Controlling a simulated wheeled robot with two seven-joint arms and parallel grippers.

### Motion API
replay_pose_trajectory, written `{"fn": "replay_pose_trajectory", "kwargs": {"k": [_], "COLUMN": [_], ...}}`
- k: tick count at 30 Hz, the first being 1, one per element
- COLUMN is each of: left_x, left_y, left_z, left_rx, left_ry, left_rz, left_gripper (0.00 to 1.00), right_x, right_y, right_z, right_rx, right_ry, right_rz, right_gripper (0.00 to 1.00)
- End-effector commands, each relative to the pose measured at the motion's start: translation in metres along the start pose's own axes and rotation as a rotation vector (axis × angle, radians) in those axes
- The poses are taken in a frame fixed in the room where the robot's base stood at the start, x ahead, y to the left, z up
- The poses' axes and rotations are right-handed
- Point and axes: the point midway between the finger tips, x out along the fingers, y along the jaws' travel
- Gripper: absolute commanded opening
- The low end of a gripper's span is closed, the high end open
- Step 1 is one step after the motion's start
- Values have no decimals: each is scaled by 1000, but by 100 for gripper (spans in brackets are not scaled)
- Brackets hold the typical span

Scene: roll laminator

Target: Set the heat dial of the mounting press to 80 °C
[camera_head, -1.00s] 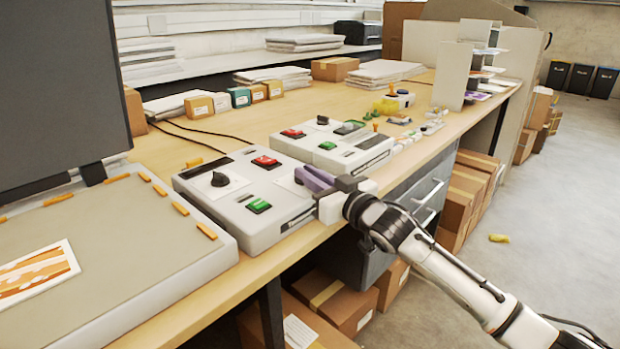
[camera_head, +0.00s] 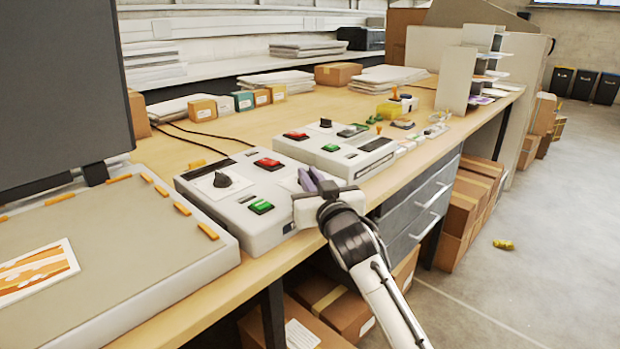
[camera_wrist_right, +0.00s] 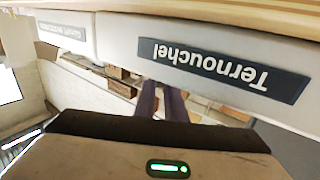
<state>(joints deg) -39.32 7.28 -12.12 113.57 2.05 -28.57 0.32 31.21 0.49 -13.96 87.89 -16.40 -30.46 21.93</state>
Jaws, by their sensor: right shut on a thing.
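The near grey control box (camera_head: 262,232) lies on the bench, with a black dial (camera_head: 222,180) on a white plate at its left. It also has a red switch (camera_head: 268,164) and a green switch (camera_head: 261,207). My right gripper (camera_head: 309,180) is over the right end of this box, its purple fingers close together at a second white plate. It is shut on what seems to be a dial there, which the fingers hide. In the right wrist view the fingers (camera_wrist_right: 162,100) show below a box front marked "Ternouchel" upside down. Dial scales are unreadable. My left gripper is not in view.
A second control box (camera_head: 335,150) with its own black dial (camera_head: 325,123) stands just behind. A flat press bed (camera_head: 110,250) with orange tabs lies at the left, beside a dark upright panel (camera_head: 60,90). Drawers (camera_head: 415,205) are under the bench.

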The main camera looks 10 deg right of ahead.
Motion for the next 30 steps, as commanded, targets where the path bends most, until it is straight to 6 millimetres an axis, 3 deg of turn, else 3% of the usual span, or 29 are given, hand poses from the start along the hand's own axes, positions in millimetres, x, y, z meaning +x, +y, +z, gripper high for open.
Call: {"fn": "replay_pose_trajectory", "kwargs": {"k": [6,7,10,22,30], "left_x": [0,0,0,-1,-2], "left_y": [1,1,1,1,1], "left_z": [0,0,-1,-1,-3], "left_rx": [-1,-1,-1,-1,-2], "left_ry": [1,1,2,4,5], "left_rz": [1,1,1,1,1], "left_gripper": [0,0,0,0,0], "right_x": [0,0,0,-6,-49], "right_y": [1,1,0,0,0], "right_z": [0,0,0,0,1], "right_rx": [-1,-1,-1,0,1], "right_ry": [0,0,1,1,0], "right_rz": [1,0,0,-1,-1], "right_gripper": [0,12,29,29,29]}}
